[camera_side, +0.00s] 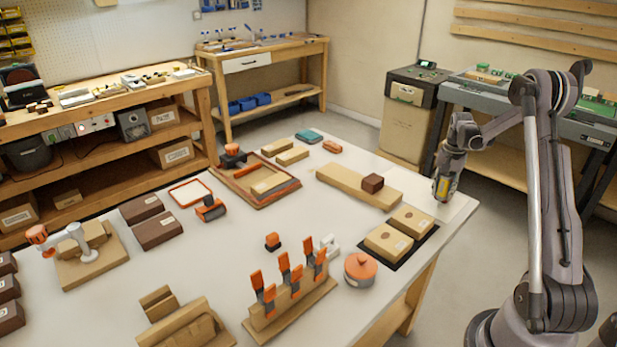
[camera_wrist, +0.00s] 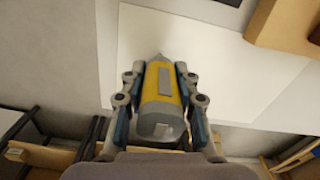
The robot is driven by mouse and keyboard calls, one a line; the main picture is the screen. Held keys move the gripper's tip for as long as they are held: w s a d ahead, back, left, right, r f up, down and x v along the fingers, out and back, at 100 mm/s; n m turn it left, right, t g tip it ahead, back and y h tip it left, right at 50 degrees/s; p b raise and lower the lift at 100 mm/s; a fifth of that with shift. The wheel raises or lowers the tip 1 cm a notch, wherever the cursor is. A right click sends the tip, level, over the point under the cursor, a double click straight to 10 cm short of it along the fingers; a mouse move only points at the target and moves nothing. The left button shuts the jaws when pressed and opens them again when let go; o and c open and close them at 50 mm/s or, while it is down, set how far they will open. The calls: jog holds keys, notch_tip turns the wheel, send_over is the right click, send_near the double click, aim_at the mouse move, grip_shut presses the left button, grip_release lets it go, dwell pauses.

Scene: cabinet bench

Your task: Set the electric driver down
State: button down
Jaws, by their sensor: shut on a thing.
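The electric driver is a yellow and grey body (camera_wrist: 162,98) held between the two fingers in the wrist view. My gripper (camera_wrist: 160,85) is shut on it, with a finger on each side. In the side view the driver (camera_side: 446,186) shows as a small yellow patch in my gripper (camera_side: 444,190) at the right edge of the white table (camera_side: 300,200). Its tapered grey tip points toward the top of the wrist view, over a pale flat surface. I cannot tell whether the driver touches the table.
Two tan boxes (camera_side: 400,230) on a black mat stand in front. An orange-lidded round container (camera_side: 360,268) and upright orange clamps (camera_side: 290,275) are nearer. Open white table lies around the centre.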

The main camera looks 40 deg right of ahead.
jog(key=shift+f, duration=0.1)
jog(key=c, duration=1)
grip_release()
